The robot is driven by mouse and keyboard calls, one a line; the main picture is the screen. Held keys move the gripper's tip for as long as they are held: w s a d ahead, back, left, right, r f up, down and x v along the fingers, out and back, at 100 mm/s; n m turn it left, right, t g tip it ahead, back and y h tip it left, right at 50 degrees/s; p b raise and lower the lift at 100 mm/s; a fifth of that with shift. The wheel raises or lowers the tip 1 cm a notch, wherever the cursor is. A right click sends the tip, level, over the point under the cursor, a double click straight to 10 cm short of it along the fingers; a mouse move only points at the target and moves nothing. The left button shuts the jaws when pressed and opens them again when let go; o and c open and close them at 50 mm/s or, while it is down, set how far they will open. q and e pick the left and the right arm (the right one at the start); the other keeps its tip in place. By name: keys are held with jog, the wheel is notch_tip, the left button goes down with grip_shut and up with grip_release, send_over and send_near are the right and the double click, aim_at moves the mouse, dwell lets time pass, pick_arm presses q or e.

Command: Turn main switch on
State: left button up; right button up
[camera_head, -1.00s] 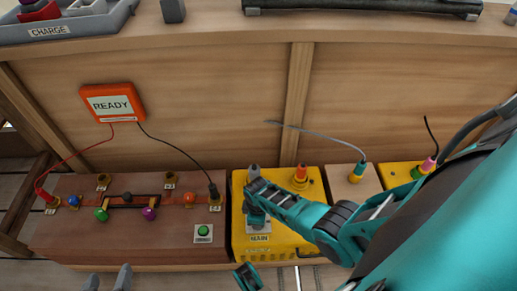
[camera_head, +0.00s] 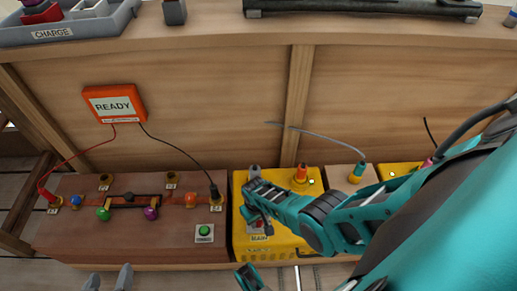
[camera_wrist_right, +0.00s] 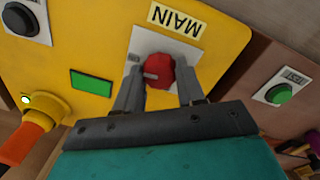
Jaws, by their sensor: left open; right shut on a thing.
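In the head view the right gripper (camera_head: 252,215) reaches over the box from the right and mostly hides the knob. My left gripper (camera_head: 107,279) shows only as two separated grey fingertips at the bottom edge, open and empty, below the brown box.
A brown box (camera_head: 130,238) with coloured knobs, sockets and a green button (camera_head: 204,231) stands left of the yellow box. An orange READY display (camera_head: 113,104) is wired to it. A green rectangle (camera_wrist_right: 92,82) is beside the switch. An orange plug (camera_head: 301,172) stands close to my right gripper.

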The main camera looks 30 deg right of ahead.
jog(key=shift+m, duration=0.6)
jog(key=shift+s, duration=0.1)
jog(key=o, duration=1)
jog(key=shift+o, duration=0.2)
notch_tip(320, 180, up, 13)
jog(key=p, duration=1)
jog(key=shift+a, duration=0.3)
jog(key=shift+f, duration=0.1)
